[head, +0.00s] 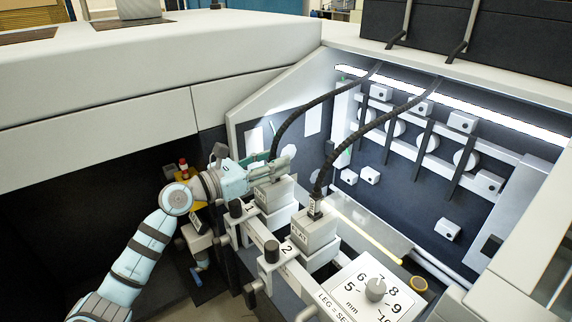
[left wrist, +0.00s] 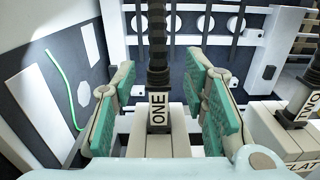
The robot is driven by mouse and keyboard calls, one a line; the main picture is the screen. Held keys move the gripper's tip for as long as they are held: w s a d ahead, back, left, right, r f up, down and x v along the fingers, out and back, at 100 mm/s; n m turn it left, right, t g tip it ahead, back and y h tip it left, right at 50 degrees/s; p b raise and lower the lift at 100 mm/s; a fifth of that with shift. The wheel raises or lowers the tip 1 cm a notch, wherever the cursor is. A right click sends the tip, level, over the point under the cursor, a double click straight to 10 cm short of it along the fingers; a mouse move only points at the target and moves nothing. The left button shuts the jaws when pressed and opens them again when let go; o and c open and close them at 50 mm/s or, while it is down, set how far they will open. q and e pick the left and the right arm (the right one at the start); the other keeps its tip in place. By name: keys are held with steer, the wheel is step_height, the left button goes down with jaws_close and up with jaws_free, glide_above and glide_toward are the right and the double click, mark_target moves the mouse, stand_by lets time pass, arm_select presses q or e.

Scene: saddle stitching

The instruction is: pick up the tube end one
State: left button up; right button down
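Tube end one is the lower end of a black ribbed hose with a cream label reading ONE (left wrist: 158,108), upright on a pale block in the left wrist view. In the head view its hose (head: 277,140) rises from behind my gripper, and its label is hidden. My left gripper (head: 279,160) is at the tube end, above the block marked 1 (head: 272,190). In the left wrist view the green-padded fingers of my left gripper (left wrist: 162,88) stand on either side of the tube end, with a visible gap on both sides. My right gripper is not in view.
A second hose end labelled TWO (left wrist: 303,108) stands close on the right, on the block marked FLAT (head: 314,232). A dial panel (head: 353,300) marked in mm lies in front right. The machine's pale side wall (head: 262,105) and dark back panel (head: 395,150) enclose the space.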

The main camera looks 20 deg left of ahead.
arm_select(q)
steer(key=shift+w+f, duration=0.25)
steer(key=shift+w, duration=0.3)
steer(key=shift+f, duration=0.1)
steer(key=shift+s, duration=0.2)
steer(key=shift+c, duration=0.6)
steer(key=shift+s+r, duration=0.2)
steer(key=shift+r, duration=0.1)
steer(key=c, duration=0.3)
steer(key=shift+d, duration=0.1)
steer(key=c, duration=0.3)
steer(key=shift+w, duration=0.1)
jaws_close()
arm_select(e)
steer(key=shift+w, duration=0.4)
